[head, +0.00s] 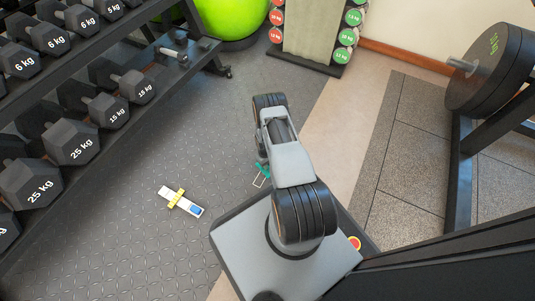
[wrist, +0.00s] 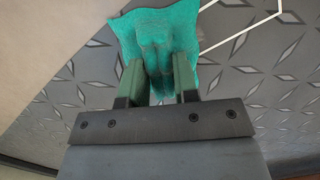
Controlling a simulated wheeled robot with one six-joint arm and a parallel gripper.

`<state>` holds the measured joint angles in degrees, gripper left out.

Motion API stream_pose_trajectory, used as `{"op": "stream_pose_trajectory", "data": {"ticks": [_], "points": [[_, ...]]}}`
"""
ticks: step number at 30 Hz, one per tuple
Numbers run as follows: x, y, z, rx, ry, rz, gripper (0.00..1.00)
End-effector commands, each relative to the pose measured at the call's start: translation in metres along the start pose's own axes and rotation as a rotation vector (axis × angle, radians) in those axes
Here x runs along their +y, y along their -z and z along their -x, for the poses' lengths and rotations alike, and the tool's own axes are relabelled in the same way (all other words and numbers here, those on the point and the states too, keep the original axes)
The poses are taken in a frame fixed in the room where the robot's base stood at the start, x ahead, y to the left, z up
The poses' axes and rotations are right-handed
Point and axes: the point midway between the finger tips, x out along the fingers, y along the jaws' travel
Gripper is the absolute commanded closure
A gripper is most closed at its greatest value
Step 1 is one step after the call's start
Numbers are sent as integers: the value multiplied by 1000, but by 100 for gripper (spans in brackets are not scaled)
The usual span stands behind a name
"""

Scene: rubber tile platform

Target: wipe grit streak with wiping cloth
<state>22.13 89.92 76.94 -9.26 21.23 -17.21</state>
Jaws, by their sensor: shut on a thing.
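The wiping cloth (wrist: 155,32) is teal green and bunched. In the wrist view it is pinched between the two fingers of my gripper (wrist: 159,78), with its edges spread out beyond the fingertips. In the head view only a small teal bit of the cloth (head: 263,168) shows beside my arm, which hides most of the gripper. A thin white outline (wrist: 243,33) is on the dark diamond-patterned floor beside the cloth. I cannot clearly make out the grit streak; the cloth and my arm cover part of that area.
A white object with a yellow band (head: 181,201) lies on the floor at left. A dumbbell rack (head: 112,110) fills the left side. A green ball (head: 228,17) is at the back. A weight-plate rack (head: 459,150) stands at right.

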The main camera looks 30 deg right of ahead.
Motion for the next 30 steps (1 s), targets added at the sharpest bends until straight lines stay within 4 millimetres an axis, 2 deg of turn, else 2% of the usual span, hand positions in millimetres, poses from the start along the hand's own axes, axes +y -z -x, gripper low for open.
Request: {"op": "stream_pose_trajectory", "data": {"ticks": [4, 21, 30], "points": [[-3, -3, 29, 1, -3, 5, 99], [-8, -9, 78, 2, -8, 15, 99], [-9, -10, 84, 2, -8, 15, 99]]}}
